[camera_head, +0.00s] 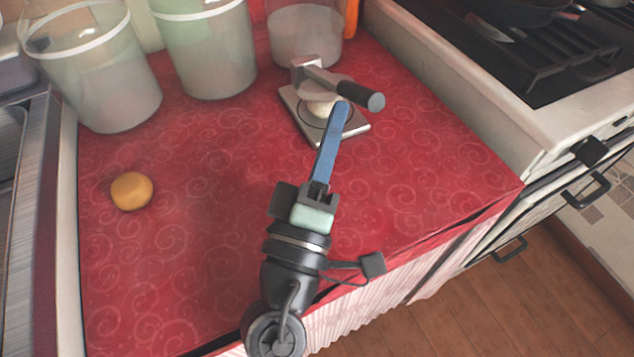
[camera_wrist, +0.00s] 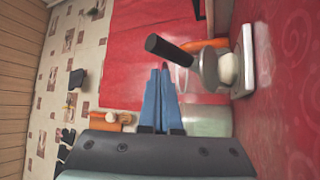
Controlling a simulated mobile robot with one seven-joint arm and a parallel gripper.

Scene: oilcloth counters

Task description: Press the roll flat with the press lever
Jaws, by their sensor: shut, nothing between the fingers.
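The press (camera_head: 290,99) stands toward the back of the counter, with a pale square base and a grey metal arm. Its lever has a dark cylindrical handle (camera_head: 362,96); in the wrist view the handle (camera_wrist: 168,48) is raised, tilted away from the base (camera_wrist: 248,62). A pale roll (camera_head: 321,106) sits on the base under the metal arm, and it also shows in the wrist view (camera_wrist: 229,68). My gripper (camera_head: 342,106) is shut and empty, its blue fingers together. Its tips are close to the handle; I cannot tell whether they touch. The fingers hide part of the base.
A round tan bun (camera_head: 132,190) lies on the red cloth (camera_head: 210,250) at the left. Several translucent bins (camera_head: 207,50) line the back. A stove (camera_head: 530,70) with pans is at the right. The cloth between bun and press is clear.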

